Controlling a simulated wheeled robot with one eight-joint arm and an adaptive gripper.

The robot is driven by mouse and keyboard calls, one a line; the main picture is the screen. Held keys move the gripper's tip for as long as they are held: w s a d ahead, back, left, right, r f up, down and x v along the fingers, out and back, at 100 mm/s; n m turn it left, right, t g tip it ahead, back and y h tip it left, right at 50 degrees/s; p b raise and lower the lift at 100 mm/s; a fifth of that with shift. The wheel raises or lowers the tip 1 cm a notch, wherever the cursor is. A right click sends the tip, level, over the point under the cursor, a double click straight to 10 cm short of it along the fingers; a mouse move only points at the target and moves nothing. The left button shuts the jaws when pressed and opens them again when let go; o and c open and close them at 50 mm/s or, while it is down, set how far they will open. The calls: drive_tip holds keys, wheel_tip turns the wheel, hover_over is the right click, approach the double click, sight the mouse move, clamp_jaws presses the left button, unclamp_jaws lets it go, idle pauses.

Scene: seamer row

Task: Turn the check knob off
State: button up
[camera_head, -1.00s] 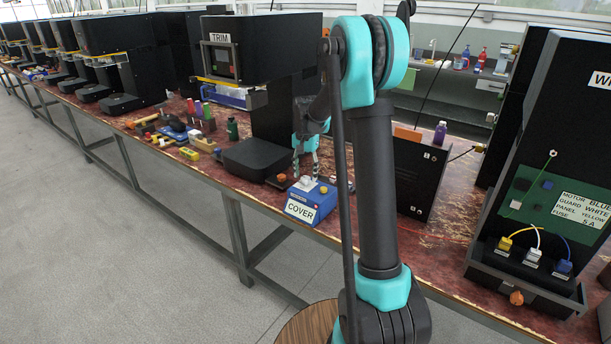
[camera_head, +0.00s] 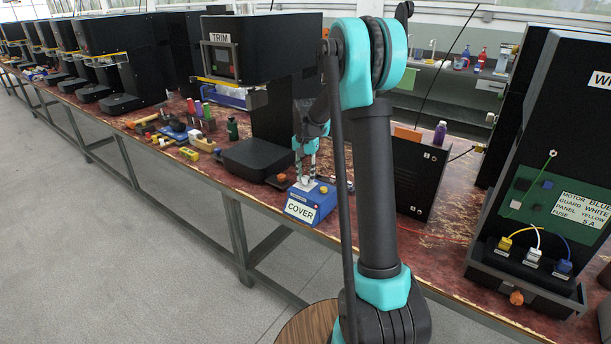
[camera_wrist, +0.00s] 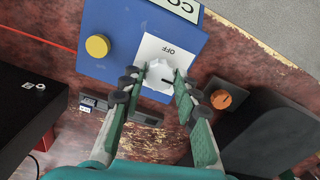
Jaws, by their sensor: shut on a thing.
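The white knob (camera_wrist: 158,76) sits on a white plate marked OFF (camera_wrist: 168,47) on top of a blue box (camera_wrist: 108,27). In the head view the blue box (camera_head: 326,203) stands at the bench's front edge with a COVER label on its front. My gripper (camera_wrist: 155,80) is shut on the white knob, one finger on each side. In the head view my gripper (camera_head: 306,174) points down at the box top. A dark mark shows on the plate beside the knob, partly behind a finger. No label reading "check" is legible.
A round yellow button (camera_wrist: 97,46) is on the same box. An orange knob (camera_wrist: 221,99) is on the bench beside it, near a black machine base (camera_head: 257,158). A black panel box (camera_head: 418,178) stands to the right.

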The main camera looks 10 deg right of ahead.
drive_tip(key=n, duration=0.8)
drive_tip(key=shift+n, duration=0.4)
drive_tip(key=n, duration=0.4)
drive_tip(key=shift+n, duration=2.5)
drive_tip(key=o, duration=1.1)
drive_tip(key=shift+o, duration=0.2)
drive_tip(key=shift+r, duration=0.15)
